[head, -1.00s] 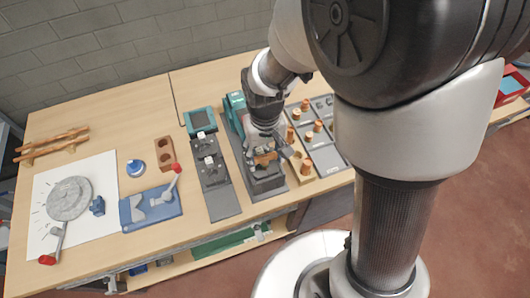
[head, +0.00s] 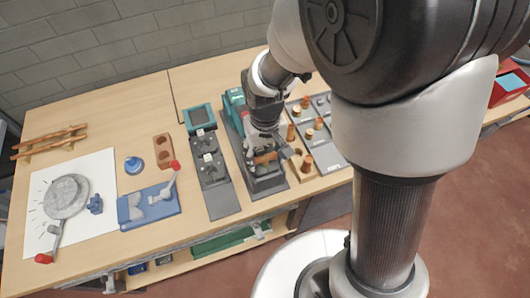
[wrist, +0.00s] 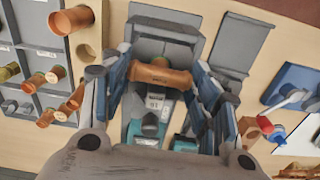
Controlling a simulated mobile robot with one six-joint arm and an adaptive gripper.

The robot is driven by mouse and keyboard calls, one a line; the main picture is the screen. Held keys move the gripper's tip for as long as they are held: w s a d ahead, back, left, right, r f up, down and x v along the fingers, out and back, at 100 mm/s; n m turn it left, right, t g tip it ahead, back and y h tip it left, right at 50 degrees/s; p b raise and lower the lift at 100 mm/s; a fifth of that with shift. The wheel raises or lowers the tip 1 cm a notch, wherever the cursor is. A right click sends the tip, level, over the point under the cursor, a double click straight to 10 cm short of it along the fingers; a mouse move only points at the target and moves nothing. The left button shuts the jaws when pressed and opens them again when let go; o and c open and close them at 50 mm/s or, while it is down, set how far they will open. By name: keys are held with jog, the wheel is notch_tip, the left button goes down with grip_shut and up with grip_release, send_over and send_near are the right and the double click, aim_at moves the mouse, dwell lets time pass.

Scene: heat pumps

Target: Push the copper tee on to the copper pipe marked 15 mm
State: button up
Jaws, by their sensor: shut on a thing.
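The copper tee (wrist: 160,75) lies crosswise between the fingers of my gripper (wrist: 161,72) in the wrist view, its ends close to the two fingertips. My gripper is shut on it. In the head view my gripper (head: 264,150) points down over a dark grey fixture (head: 268,185), with the copper tee (head: 266,157) at its fingertips. A grey block with a small white label (wrist: 154,101) sits right beside the tee in the wrist view; its text is too small to read surely. I cannot make out the 15 mm pipe or whether the tee touches it.
A grey compartment tray (head: 329,150) with several copper and brass fittings stands right of the fixture. A dark panel with a teal-framed box (head: 200,117) stands to its left. Farther left are a blue tool with a red knob (head: 150,207) and a round grey disc (head: 65,198).

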jog(key=shift+f, duration=0.25)
jog(key=o, duration=1.1)
notch_tip(320, 180, up, 12)
jog(key=s+d+r+m+t, duration=0.1)
jog(key=s+d+r, duration=0.1)
jog(key=s+d, duration=0.1)
jog(key=s+d+r+t, duration=0.2)
jog(key=s+d+r, duration=0.1)
jog(key=s, duration=0.3)
jog(key=s+d+r+m+t, duration=0.1)
jog(key=s+d+r, duration=0.1)
jog(key=s+d, duration=0.2)
jog(key=shift+s+d+r+m+t+b, duration=0.25)
jog(key=shift+d+r+m+t+b, duration=0.05)
jog(key=shift+d+b, duration=0.1)
